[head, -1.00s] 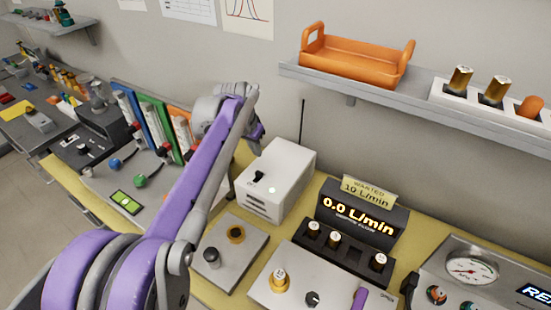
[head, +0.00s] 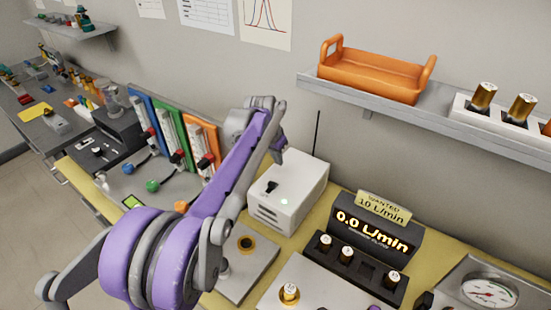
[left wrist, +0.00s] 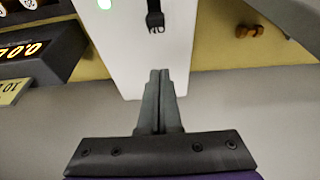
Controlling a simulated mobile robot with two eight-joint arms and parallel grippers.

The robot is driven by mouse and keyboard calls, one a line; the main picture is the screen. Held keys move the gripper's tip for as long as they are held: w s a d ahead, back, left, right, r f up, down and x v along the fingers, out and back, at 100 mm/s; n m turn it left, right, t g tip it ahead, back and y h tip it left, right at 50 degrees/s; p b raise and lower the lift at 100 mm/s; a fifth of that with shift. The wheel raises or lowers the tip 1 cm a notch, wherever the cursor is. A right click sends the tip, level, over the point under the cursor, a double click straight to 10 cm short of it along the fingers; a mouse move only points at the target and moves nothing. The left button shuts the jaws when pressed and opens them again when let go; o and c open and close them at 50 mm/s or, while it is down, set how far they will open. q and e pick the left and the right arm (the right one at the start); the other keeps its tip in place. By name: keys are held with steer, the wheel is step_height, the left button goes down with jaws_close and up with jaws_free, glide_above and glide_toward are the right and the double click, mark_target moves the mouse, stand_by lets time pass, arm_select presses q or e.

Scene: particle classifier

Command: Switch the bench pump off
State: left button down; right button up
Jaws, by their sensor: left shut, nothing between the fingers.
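A small dark label shows at the switch's near end. My left gripper (left wrist: 159,73) is shut and empty, its tips apart from the switch in that view. In the head view my left gripper (head: 281,150) is at the box's back-left edge. My right gripper is not seen.
A display (head: 376,236) reading 0.0 L/min stands right of the white box. A thin black rod (head: 317,133) rises behind it. A shelf (head: 400,116) with an orange tray (head: 372,78) is above. Colored flowmeter panels (head: 172,135) stand left.

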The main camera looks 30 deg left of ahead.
mark_target(272, 185)
arm_select(q)
steer(key=x, duration=0.6)
steer(key=s, duration=0.3)
steer(key=shift+a+f, duration=0.1)
steer(key=shift+a, duration=0.05)
steer(key=shift+s, duration=0.45)
